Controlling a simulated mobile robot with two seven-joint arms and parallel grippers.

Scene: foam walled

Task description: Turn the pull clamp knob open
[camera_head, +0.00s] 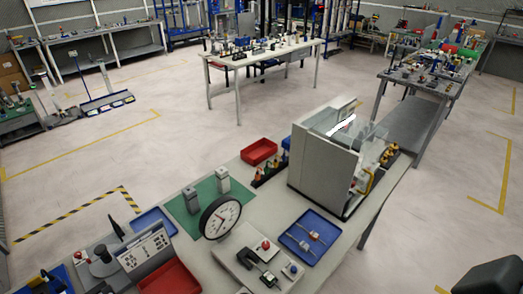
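A pale base plate (238,276) lies on the near workbench, just right of a round clock. On it sits a black clamp-like part (262,275) with a red knob (266,245) behind it and a grey-blue round knob (292,268) to its right. I cannot tell which of these is the pull clamp knob, or whether it is open. No gripper shows clearly. A dark rounded shape (495,278) at the bottom right corner is cut off, and I cannot tell what it is.
The clock (220,216) stands close left of the plate. A blue tray (310,252) with small parts lies to its right. Behind are a large grey machine enclosure (322,170), a red bin (258,151) and a green mat (177,208). A red tray (170,280) is near left.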

